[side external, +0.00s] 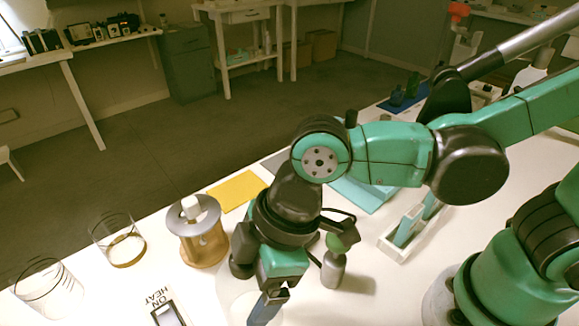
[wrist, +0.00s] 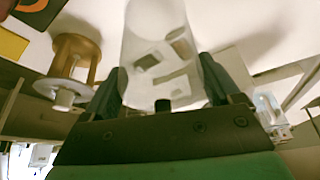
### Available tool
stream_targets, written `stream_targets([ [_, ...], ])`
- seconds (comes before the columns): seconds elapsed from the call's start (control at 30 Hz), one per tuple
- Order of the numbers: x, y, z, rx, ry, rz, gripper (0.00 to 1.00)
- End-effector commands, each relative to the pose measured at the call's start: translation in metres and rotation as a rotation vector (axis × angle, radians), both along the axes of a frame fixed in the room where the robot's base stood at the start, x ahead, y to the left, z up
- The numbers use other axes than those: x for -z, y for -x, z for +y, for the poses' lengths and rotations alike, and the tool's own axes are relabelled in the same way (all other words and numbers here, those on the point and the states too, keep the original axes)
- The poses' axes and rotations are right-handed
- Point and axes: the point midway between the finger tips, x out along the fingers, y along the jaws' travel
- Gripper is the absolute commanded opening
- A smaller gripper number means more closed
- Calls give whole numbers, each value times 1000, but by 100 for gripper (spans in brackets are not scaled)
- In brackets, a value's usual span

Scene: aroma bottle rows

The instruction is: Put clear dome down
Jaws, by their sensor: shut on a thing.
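The clear dome (wrist: 158,45) is a see-through, pale cylinder between my fingers in the wrist view. In the side view it is only a faint outline (side external: 232,296) beside and below my gripper, largely hidden by it. My gripper (side external: 268,302) points down over the white table near its front; in the wrist view its two dark fingers (wrist: 160,88) close on the dome from both sides. I cannot tell whether the dome's rim touches the table.
A bronze stand with a pale top (side external: 203,240) is left of my gripper. Two glass beakers (side external: 118,240) (side external: 48,288) stand farther left. A heat switch (side external: 168,312) lies in front. A grey bottle (side external: 333,272) is close on the right. A yellow mat (side external: 237,191) lies behind.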

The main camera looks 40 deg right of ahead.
Motion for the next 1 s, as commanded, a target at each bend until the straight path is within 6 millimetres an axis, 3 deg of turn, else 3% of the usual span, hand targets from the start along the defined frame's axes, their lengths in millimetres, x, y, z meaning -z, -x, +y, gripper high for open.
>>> stream_targets([
  [0.3,32,0,0,0,0,0,19],
  [0.73,37,0,0,0,0,0,19],
  [0.77,37,0,0,0,0,0,89],
  [0.8,37,0,0,0,0,0,100],
  [1.0,37,0,0,0,0,0,100],
])
